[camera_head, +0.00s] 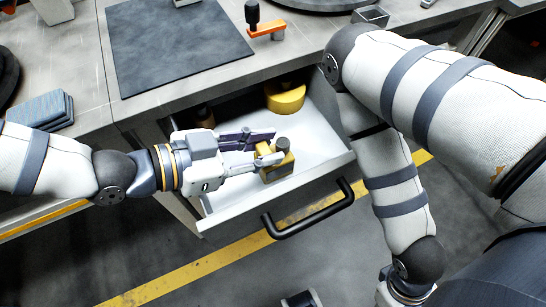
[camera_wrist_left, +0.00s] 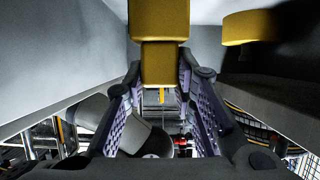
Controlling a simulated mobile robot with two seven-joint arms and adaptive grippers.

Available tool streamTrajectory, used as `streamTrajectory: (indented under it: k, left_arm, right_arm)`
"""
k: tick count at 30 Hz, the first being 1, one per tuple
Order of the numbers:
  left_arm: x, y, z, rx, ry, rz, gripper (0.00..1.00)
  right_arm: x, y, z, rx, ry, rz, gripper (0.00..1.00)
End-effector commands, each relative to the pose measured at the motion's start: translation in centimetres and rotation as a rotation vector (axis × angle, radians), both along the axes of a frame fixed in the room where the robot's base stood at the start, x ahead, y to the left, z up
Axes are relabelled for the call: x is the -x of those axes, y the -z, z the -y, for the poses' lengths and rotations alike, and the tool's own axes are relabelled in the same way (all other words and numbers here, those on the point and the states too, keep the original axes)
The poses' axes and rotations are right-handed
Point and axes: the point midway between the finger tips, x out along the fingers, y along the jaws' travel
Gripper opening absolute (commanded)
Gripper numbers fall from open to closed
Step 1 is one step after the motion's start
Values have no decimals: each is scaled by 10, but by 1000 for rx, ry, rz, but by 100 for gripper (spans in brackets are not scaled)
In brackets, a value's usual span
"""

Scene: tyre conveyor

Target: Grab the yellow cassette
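A yellow blocky cassette (camera_head: 278,172) with a dark round knob on top is in the pulled-out white drawer. My left gripper (camera_head: 278,145) reaches over the drawer from the left, fingers apart at the block. In the left wrist view the yellow block (camera_wrist_left: 160,28) is at top centre, its narrower lower part between the fingertips (camera_wrist_left: 160,72); I cannot tell if they touch it. A yellow round object (camera_head: 286,97) sits deeper in the drawer and shows at upper right in the wrist view (camera_wrist_left: 250,27). My right gripper's fingers are out of view.
The white drawer (camera_head: 222,212) has a black handle (camera_head: 310,210) at its front. The grey worktop above holds a dark mat (camera_head: 175,45), an orange clamp with a black knob (camera_head: 262,28) and blue-grey pads (camera_head: 42,110). A dark item lies behind my left gripper in the drawer.

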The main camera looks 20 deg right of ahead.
Motion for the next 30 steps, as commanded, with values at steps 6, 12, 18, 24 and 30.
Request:
streamTrajectory:
  k: [6, 12, 18, 24, 30]
  left_arm:
    - [0, 0, 0, 1, 0, 0, 0]
    - [0, -5, 0, 1, -1, 1, 0]
    - [-1, -54, 0, 2, 0, 9, 0]
    - [0, -93, 0, 1, 0, 5, 0]
    - [0, -112, 0, 1, -1, 6, 0]
  right_arm:
    - [0, 0, 0, 0, 0, 0, 40]
    - [-1, -1, 0, 0, 0, 2, 40]
    - [-6, -7, 0, 0, 0, 19, 40]
    - [-10, -11, 0, 0, 1, 30, 40]
    - [-15, -17, 0, 0, 1, 47, 40]
